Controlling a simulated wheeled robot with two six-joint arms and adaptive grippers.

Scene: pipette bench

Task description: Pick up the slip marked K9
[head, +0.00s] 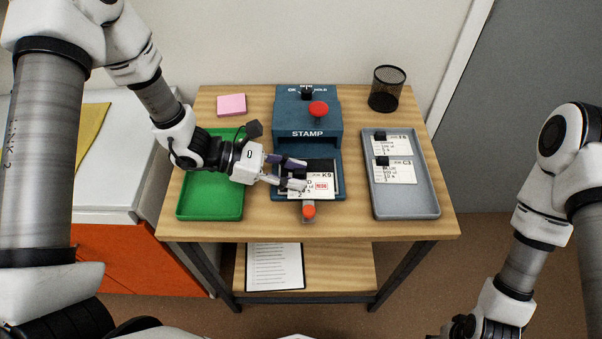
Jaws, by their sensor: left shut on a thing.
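The slip marked K9 (325,186) lies on the front plate of the blue stamp machine (307,132); a red mark shows on it. My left gripper (302,174) reaches in from the left over the slip and is shut on a black block on the slip's upper part, partly hidden between the fingers. I cannot tell whether the slip is raised off the plate. My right gripper (462,330) is only partly in view at the bottom edge; its fingers are not seen.
A green tray (209,218) stands left, a grey tray (404,206) with slips E8-like (400,147) and C3 (400,176) right. A red knob (318,108) tops the machine. Pink notes (231,104) and a mesh cup (387,88) stand behind. An orange knob (309,211) is in front.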

